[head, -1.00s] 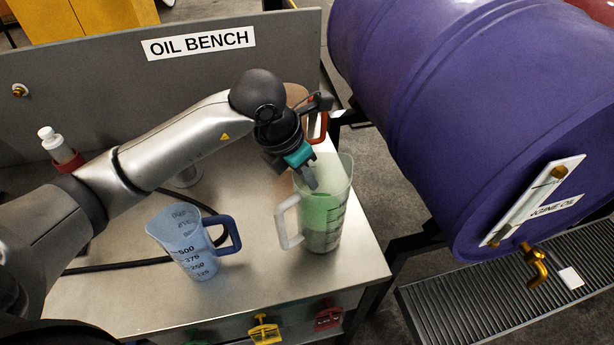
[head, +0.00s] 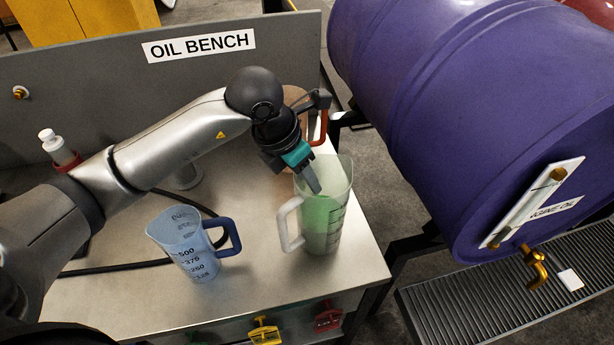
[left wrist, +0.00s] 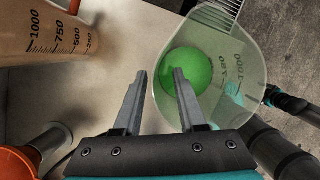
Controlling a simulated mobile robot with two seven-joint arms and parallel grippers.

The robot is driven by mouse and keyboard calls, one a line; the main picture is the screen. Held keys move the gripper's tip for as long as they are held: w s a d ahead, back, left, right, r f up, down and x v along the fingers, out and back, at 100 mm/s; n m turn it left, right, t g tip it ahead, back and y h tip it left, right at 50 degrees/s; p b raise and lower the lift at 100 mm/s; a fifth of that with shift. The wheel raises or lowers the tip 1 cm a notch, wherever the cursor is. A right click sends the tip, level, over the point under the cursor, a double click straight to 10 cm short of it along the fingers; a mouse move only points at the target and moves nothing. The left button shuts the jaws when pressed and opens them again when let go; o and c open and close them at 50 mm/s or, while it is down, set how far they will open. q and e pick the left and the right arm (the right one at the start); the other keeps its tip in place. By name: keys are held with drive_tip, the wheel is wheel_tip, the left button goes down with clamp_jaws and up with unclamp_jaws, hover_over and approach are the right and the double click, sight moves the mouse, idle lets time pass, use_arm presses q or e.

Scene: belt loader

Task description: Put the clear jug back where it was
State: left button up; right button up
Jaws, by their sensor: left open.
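The clear jug (head: 325,222) stands upright near the right edge of the bench, with green liquid inside and a pale handle on its left. In the left wrist view the clear jug (left wrist: 228,108) is seen from above, the green liquid at its bottom. My left gripper (head: 312,187) is open at the jug's rim. In the left wrist view its fingers (left wrist: 156,75) point across the near wall, one outside and one over the opening. I cannot tell whether they touch it. My right gripper is not in view.
A blue jug (head: 190,252) stands left of the clear jug. An amber jug (left wrist: 48,30) with an orange handle stands behind, partly hidden by my arm in the head view. A purple drum (head: 450,110) lies right of the bench. A white-capped bottle (head: 57,148) stands at the left.

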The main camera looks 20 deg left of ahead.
use_arm(q)
drive_tip(key=p+v, duration=0.1)
drive_tip(key=v, duration=1)
drive_tip(key=shift+d, duration=0.1)
